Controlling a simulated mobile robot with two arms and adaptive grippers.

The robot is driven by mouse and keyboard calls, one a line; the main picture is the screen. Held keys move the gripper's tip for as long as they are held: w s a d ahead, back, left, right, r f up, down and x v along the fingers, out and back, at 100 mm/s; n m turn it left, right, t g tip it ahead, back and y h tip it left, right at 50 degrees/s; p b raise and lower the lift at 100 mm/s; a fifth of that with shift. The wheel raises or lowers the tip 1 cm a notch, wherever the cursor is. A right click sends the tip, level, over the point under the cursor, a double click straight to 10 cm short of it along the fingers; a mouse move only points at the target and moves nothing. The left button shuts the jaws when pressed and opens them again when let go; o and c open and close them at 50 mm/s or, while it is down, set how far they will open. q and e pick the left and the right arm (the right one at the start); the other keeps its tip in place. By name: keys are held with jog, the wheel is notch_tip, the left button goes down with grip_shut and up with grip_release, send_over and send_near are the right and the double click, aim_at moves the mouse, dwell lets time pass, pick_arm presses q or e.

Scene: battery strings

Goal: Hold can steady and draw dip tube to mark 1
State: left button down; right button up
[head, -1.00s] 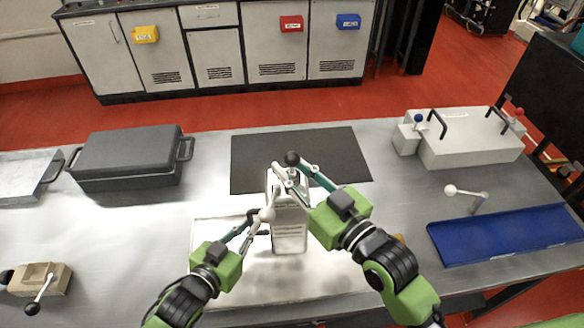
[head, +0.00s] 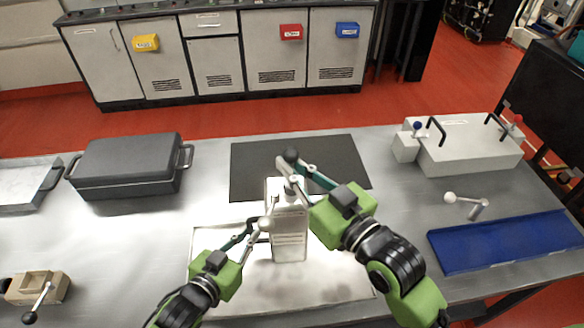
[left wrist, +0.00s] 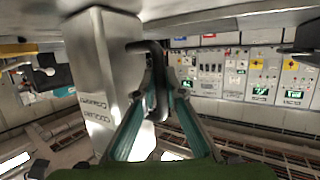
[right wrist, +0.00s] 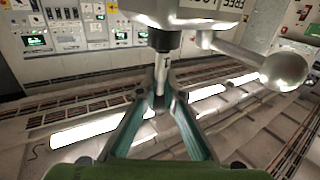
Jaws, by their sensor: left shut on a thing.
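The pale metal can (head: 290,240) stands upright at the table's front middle; its lettered side (left wrist: 100,100) shows in the left wrist view. My left gripper (head: 258,228) is shut on the can's dark handle (left wrist: 153,80), at the can's left side. The dip tube, with a black knob (head: 291,155), rises above the can's top. My right gripper (head: 300,168) is just under the knob. In the right wrist view its fingers close around a thin metal rod (right wrist: 161,78) below a dark collar.
A dark mat (head: 335,160) lies behind the can. A black case (head: 130,165) stands left, a grey box with handles (head: 470,145) back right, a blue tray (head: 505,240) right. A silver ball-ended lever (right wrist: 285,70) is close to my right gripper.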

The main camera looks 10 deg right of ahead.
pick_arm(q)
jog(key=shift+s+a+f, duration=0.1)
jog(key=shift+a+f, duration=0.05)
jog(key=shift+f, duration=0.3)
pick_arm(e)
jog(key=shift+o, duration=1)
jog(key=shift+f, duration=0.1)
jog(key=f, duration=0.3)
jog(key=shift+s+d+f, duration=0.1)
jog(key=shift+s+f, duration=0.1)
jog(key=shift+s, duration=0.05)
jog(key=v, duration=1.1)
jog(key=w+d+f+m+t+h, duration=0.1)
jog(key=d+f+h, duration=0.1)
jog(key=d, duration=0.5)
jog(key=w+d+f+m+t+h, duration=0.1)
jog(key=w+d+f+m+h, duration=0.1)
jog(key=d, duration=0.6)
jog(key=w+d+f+m+h, duration=0.2)
jog(key=d+f+h, duration=0.2)
jog(key=d, duration=0.3)
jog(key=shift+w+d+f+t, duration=0.15)
jog(key=shift+d+f+t, duration=0.05)
jog(key=shift+d+t, duration=0.2)
